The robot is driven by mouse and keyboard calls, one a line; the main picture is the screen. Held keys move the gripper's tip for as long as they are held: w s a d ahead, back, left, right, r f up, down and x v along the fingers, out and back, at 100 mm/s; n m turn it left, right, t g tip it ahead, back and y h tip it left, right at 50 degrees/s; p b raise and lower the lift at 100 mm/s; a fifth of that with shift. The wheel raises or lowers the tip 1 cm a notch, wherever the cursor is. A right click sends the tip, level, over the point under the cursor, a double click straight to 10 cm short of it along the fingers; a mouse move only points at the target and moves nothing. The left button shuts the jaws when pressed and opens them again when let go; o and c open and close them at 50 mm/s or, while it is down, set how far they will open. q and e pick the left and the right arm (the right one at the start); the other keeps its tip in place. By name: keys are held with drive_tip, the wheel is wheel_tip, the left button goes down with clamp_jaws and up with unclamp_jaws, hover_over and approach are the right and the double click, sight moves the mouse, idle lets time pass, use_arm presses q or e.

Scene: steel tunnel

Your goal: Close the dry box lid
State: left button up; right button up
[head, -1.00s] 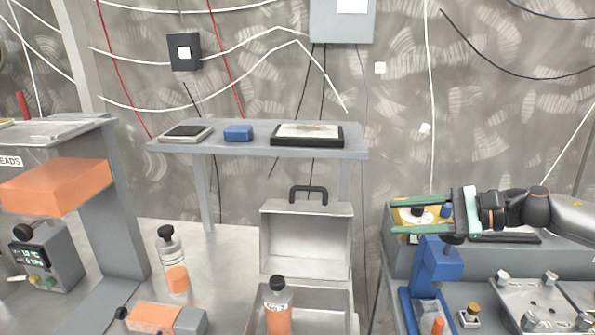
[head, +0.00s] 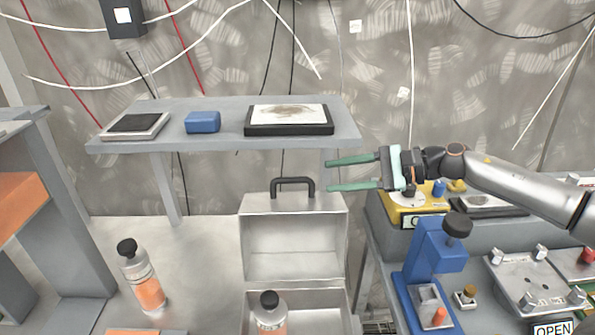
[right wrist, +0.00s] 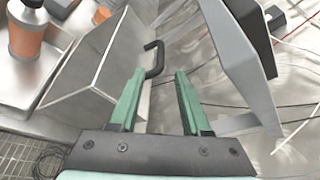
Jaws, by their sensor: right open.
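The dry box (head: 334,302) is a grey metal case on the steel bench, in the lower middle of the head view. Its lid (head: 292,248) stands raised upright at the back, with a black handle (head: 293,186) on its top edge. My right gripper (head: 328,174) is open and empty, to the right of the handle and a little above it, its green fingers pointing left. In the right wrist view the handle (right wrist: 154,60) lies ahead, a little left of the gap between the fingers (right wrist: 155,100). My left gripper is not in view.
A grey shelf (head: 350,133) behind the box holds a framed plate (head: 290,117), a blue block (head: 202,122) and a dark-topped tray. A blue stand (head: 435,255) is at right.

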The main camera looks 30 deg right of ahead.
sight(302, 178)
drive_tip(key=p+x, duration=0.3)
drive_tip(key=x, duration=0.4)
drive_tip(key=shift+w+a, duration=0.25)
drive_tip(key=shift+a, duration=0.05)
drive_tip(key=shift+w+a+f+p, duration=0.25)
drive_tip(key=shift+w+a+p, duration=0.1)
drive_tip(key=shift+a, duration=0.05)
drive_tip(key=shift+c, duration=0.3)
clamp_jaws()
idle(0.5)
